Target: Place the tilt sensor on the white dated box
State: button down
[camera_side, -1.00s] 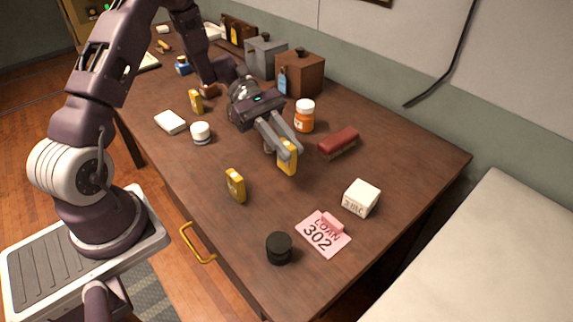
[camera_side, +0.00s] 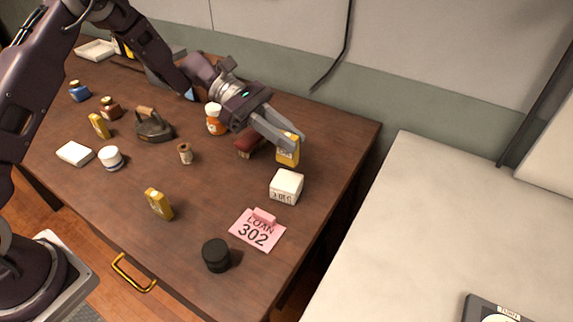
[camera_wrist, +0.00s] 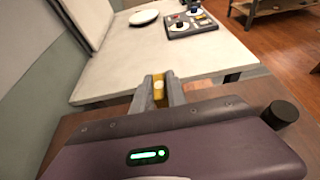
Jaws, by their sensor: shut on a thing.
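In the side view my gripper (camera_side: 288,141) is shut on a small yellow block (camera_side: 288,156), apparently the tilt sensor, and holds it upright. The wrist view also shows the yellow block (camera_wrist: 158,91) between my fingertips. The white dated box (camera_side: 286,187) stands on the table just in front of and below the held block in the side view. Dark print marks its front face, too small to read fully. The block appears apart from the box; its exact height above the table is hard to tell. The box is not visible in the wrist view.
A red brush-like thing (camera_side: 250,144) lies beside my gripper. A pink LOAN 302 tag (camera_side: 257,231) and a black cylinder (camera_side: 216,255) are nearer the front. A pale bench (camera_side: 430,230) lies right of the table.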

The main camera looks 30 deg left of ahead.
aim_at(287, 157)
notch_tip(287, 157, down, 5)
jog(key=shift+f, duration=0.15)
jog(key=c, duration=1.3)
grip_release()
jog(key=shift+f, duration=0.1)
